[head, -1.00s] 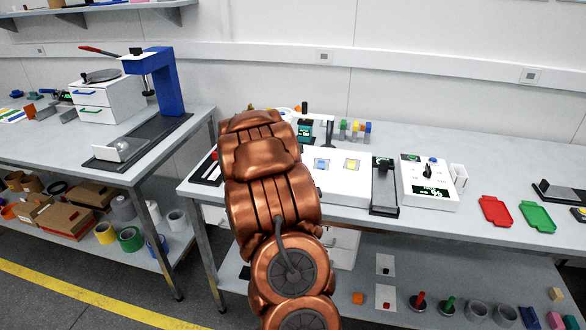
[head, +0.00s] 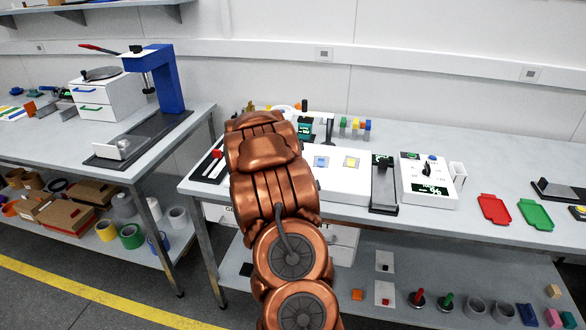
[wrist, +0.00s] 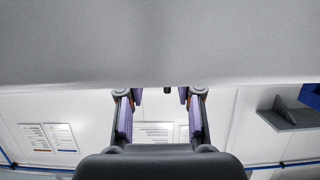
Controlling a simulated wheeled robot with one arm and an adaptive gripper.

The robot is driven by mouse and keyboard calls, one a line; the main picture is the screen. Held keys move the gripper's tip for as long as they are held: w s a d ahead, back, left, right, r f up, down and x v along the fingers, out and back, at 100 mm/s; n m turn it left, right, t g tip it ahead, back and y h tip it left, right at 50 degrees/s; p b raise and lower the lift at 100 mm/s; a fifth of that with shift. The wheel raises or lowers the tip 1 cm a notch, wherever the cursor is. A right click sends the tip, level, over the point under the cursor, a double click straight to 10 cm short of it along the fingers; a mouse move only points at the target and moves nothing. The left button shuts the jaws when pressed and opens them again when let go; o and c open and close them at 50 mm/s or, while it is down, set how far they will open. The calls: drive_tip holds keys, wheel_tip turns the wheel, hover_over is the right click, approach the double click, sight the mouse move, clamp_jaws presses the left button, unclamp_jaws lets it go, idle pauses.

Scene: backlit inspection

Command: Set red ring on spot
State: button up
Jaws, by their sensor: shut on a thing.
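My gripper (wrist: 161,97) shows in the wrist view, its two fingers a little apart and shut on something. The thing between the fingertips is mostly hidden; only a small dark bit shows there, and I cannot make out its colour or shape. In the head view my copper arm covers the gripper. I cannot identify the red ring in any view. A white panel (head: 338,182) on the right-hand bench bears a blue square (head: 321,163) and a yellow square (head: 353,163). I cannot tell which mark is the spot.
A dark stand (head: 384,186) and a white meter box (head: 428,183) stand right of the panel. A red tray (head: 494,209) and a green tray (head: 535,215) lie farther right. A small red thing (head: 217,154) sits left of my arm. A blue press (head: 167,82) stands on the left bench.

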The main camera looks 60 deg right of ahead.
drive_tip(key=shift+r, duration=0.1)
drive_tip(key=shift+c, duration=0.3)
drive_tip(key=shift+r+b, duration=0.8)
drive_tip(key=shift+r, duration=0.95)
drive_tip(key=s+a+b, duration=0.3)
drive_tip(key=a+b, duration=0.1)
drive_tip(key=a, duration=0.3)
drive_tip(key=s+a+r+b, duration=0.1)
drive_tip(key=s+a+b, duration=0.3)
drive_tip(key=a, duration=0.3)
drive_tip(key=shift+s+r+b, duration=0.15)
drive_tip(key=shift+r+b, duration=0.05)
drive_tip(key=shift+b, duration=0.1)
drive_tip(key=shift+a, duration=0.1)
